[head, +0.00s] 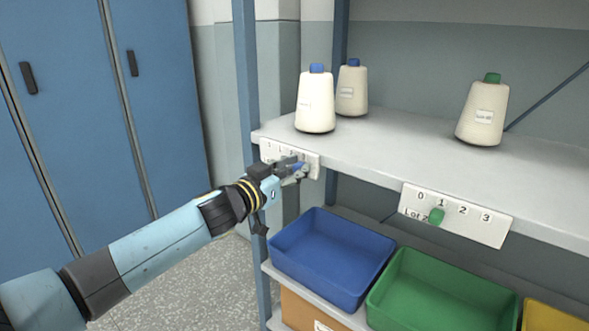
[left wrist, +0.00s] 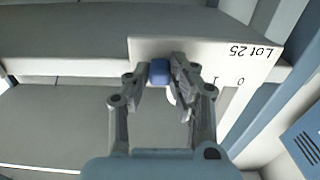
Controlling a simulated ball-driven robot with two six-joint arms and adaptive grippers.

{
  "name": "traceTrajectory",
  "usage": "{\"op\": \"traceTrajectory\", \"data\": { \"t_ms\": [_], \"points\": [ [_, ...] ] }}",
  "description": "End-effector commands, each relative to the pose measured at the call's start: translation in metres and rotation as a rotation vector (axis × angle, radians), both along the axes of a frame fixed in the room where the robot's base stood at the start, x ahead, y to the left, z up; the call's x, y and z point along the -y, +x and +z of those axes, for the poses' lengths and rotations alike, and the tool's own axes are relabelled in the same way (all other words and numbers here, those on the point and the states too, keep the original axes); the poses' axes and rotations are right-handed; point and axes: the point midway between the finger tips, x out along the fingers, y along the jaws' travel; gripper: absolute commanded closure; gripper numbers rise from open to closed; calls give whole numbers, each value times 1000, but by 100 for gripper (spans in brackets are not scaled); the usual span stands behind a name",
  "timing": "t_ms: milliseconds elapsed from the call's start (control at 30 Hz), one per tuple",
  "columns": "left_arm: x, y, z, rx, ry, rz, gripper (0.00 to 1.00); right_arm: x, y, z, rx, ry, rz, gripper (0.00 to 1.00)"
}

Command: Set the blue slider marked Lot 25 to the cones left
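The blue slider (left wrist: 160,71) sits on the white scale plate (left wrist: 145,46) marked Lot 25, upside down in the left wrist view. The plate also shows in the head view (head: 312,170) on the shelf's front edge. My left gripper (left wrist: 161,75) has its fingers closed on both sides of the slider. The slider is towards the plate's high end, past the 1; the gripper hides the digit beside it, so its exact mark cannot be told. Two blue-topped cones, a front one (head: 315,103) and a rear one (head: 351,91), stand above this plate. My right gripper is not in view.
A green-topped cone (head: 483,113) stands further right on the shelf (head: 400,142). Below it a second plate (head: 480,223) has a green slider (head: 437,216) near 1. A blue bin (head: 331,280), a green bin (head: 440,298) and a yellow bin (head: 550,318) sit underneath.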

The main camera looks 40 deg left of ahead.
Motion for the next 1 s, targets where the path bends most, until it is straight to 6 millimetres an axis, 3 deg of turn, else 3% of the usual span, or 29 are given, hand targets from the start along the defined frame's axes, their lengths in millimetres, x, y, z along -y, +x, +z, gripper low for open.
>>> {"op": "traceTrajectory", "data": {
  "t_ms": [100, 433, 700, 967, 1000],
  "points": [
    [0, 0, 0, 0, 0, 0, 100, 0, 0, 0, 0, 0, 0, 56],
    [-1, 0, 0, 0, 0, 0, 100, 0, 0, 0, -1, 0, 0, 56],
    [-34, 2, -1, -1, 1, 0, 100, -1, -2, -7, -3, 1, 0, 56],
    [-35, 2, 0, 0, -1, 0, 100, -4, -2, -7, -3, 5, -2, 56],
    [-35, 2, 0, 0, -1, 0, 78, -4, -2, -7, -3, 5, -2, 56]
  ]
}}
